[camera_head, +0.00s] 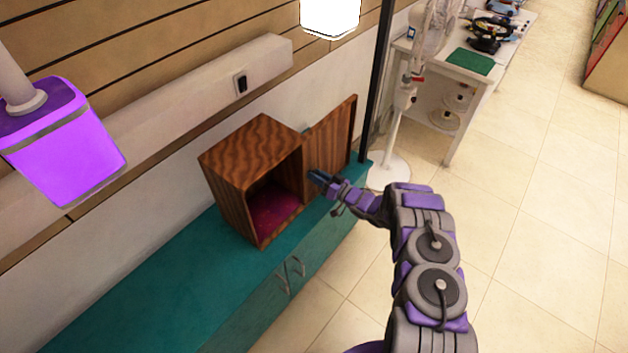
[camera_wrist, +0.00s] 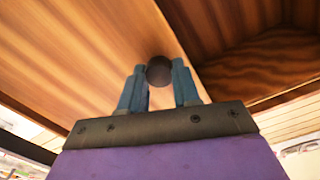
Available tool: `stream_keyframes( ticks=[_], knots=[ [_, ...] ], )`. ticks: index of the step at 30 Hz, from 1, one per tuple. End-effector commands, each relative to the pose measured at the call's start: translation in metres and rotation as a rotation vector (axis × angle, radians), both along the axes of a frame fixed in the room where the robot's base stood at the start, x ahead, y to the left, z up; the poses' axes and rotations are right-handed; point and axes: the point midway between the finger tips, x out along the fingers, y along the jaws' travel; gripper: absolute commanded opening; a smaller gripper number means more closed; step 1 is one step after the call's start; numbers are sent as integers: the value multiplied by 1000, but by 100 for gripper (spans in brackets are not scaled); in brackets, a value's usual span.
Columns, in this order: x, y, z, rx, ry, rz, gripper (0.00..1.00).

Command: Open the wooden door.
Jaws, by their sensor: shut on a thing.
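The wooden door (camera_head: 333,136) belongs to a small wooden cabinet (camera_head: 235,180) and stands wide open, swung out to the cabinet's right. In the wrist view the inner space of the cabinet (camera_wrist: 265,60) shows at the upper right, beside the door panel (camera_wrist: 80,50). My gripper (camera_head: 318,177) is at the door's face, near its lower left part in the head view. In the wrist view my gripper (camera_wrist: 160,82) has its two fingers on either side of a dark round knob (camera_wrist: 159,70) and is shut on it.
The cabinet stands on a teal counter (camera_head: 130,290) against the wall. A black pole (camera_head: 376,80) and a white fan (camera_head: 432,30) stand close beyond the door. A white table (camera_head: 480,70) is farther back. The tiled floor (camera_head: 540,220) at the right is clear.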

Motion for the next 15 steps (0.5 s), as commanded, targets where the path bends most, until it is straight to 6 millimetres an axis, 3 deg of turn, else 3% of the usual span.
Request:
stream_keyframes(
  ticks=[14,15],
  knots=[
    [4,-3,-1,0,2,3,0],
    [4,-2,-1,0,2,3,32]
  ],
)
